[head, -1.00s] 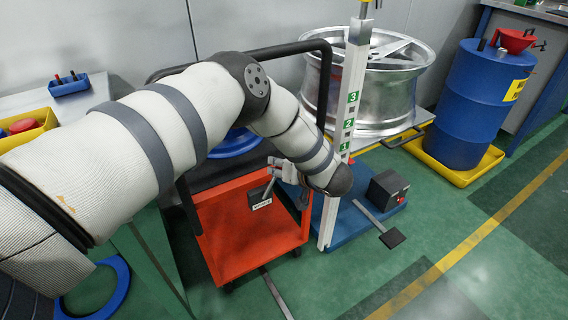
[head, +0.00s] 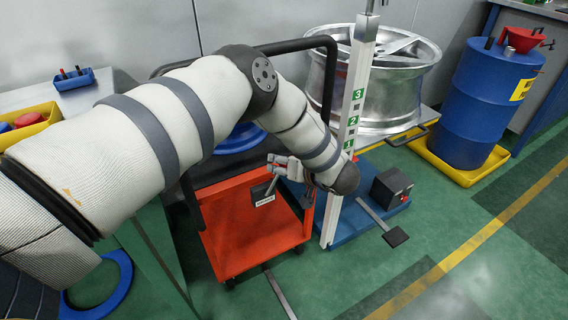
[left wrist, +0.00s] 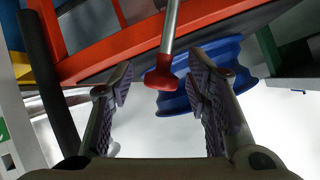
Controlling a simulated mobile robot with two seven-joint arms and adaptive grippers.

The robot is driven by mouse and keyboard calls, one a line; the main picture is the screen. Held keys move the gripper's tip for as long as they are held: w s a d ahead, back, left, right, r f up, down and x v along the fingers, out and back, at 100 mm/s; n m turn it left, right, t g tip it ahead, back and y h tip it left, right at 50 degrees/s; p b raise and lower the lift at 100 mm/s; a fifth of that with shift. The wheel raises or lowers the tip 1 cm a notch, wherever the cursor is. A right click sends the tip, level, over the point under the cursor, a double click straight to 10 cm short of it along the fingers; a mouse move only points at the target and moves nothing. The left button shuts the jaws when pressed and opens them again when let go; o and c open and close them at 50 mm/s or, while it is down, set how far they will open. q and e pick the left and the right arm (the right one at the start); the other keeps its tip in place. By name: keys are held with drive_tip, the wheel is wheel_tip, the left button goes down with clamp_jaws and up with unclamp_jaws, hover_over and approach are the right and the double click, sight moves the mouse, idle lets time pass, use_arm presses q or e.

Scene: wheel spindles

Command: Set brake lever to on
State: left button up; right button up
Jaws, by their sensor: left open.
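The brake lever is a grey rod (left wrist: 171,30) with a red end (left wrist: 161,77) in the left wrist view. The red end stands between the spread fingers of my left gripper (left wrist: 162,82), with gaps showing on both sides. In the head view the lever rod (head: 272,187) rises by a small dark labelled plate (head: 263,194) on the orange cart (head: 240,232). My left gripper (head: 278,168) is open beside the rod's upper part, partly hidden by my own wrist. The label is too small to read. My right gripper is not in view.
A white post (head: 346,140) with green number plates stands close right of my left wrist, on a blue base (head: 350,222). A silver wheel rim (head: 405,95) is behind it. A blue drum (head: 485,100) stands at the right. The green floor at front right is mostly clear.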

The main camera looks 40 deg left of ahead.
use_arm(q)
drive_tip(key=v, duration=1.1)
drive_tip(key=shift+d, duration=0.2)
drive_tip(key=shift+s+r, duration=0.1)
drive_tip(key=shift+r, duration=0.05)
drive_tip(key=s+d+f+m+t+h+p, duration=0.1)
drive_tip(key=s+d+f+m+h+p, duration=0.2)
drive_tip(key=s+f, duration=0.5)
drive_tip(key=s+d+f+m+h+p, duration=0.15)
drive_tip(key=s+f+m+h, duration=0.3)
drive_tip(key=s, duration=0.65)
drive_tip(key=s+r+m+g+h+p, duration=0.1)
drive_tip(key=s+r+g+h+p, duration=0.2)
drive_tip(key=s, duration=2.3)
drive_tip(key=r+g, duration=0.1)
drive_tip(key=g, duration=0.3)
drive_tip(key=shift+d+h, duration=0.2)
drive_tip(key=shift+h, duration=0.15)
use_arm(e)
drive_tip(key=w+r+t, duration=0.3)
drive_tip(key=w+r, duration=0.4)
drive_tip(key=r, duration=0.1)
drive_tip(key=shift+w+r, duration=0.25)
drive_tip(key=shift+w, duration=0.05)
use_arm(q)
drive_tip(key=shift+m, duration=0.25)
